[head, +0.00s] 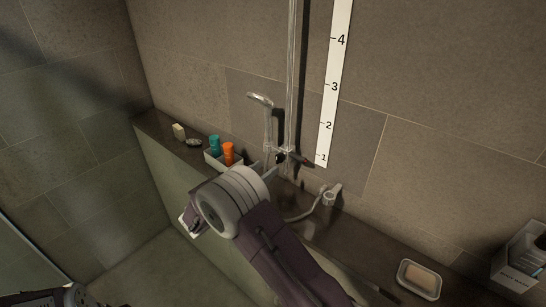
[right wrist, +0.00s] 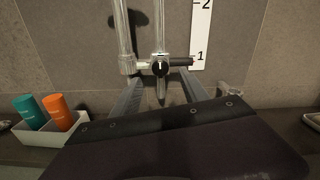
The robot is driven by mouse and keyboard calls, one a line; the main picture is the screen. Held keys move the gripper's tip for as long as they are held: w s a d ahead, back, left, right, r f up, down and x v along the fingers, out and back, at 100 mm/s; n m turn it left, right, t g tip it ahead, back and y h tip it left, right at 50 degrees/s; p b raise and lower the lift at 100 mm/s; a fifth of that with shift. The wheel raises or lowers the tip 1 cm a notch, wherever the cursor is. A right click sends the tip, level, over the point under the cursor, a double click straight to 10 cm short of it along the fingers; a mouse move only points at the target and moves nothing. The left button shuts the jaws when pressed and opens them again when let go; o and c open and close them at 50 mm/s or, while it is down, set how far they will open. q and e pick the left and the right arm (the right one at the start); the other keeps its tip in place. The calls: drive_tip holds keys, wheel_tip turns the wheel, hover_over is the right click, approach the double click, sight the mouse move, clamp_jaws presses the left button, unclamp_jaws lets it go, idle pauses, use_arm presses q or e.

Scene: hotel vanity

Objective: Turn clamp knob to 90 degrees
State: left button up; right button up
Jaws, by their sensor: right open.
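The clamp knob (right wrist: 160,68) is a dark round knob with a white mark, on the shower slider clamp at the rail, near the 1 on the scale. The mark looks about upright in the right wrist view. In the head view the knob (head: 281,157) is small and partly crowded by my fingers. A dark handle (right wrist: 182,61) sticks out to its right. My right gripper (right wrist: 160,88) is open, its two fingers either side of the knob's line and apart from each other, with nothing held. It also shows in the head view (head: 267,167).
The hand shower (head: 264,105) hangs left of the rail (head: 291,70). A white caddy (head: 213,160) with teal and orange bottles stands left on the ledge. A hose outlet (head: 330,194) is right of the gripper. A soap dish (head: 419,291) and a box (head: 516,274) are further right.

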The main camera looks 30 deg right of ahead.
sight(277, 160)
drive_tip(key=p+x, duration=0.1)
drive_tip(key=x, duration=0.4)
drive_tip(key=shift+d+r, duration=0.1)
drive_tip(key=shift+w+d+p, duration=0.2)
drive_tip(key=shift+d+p, duration=0.15)
drive_tip(key=shift+d, duration=0.1)
use_arm(q)
wheel_tip(277, 160, up, 2)
drive_tip(key=shift+r, duration=0.15)
use_arm(e)
drive_tip(key=shift+a, duration=0.1)
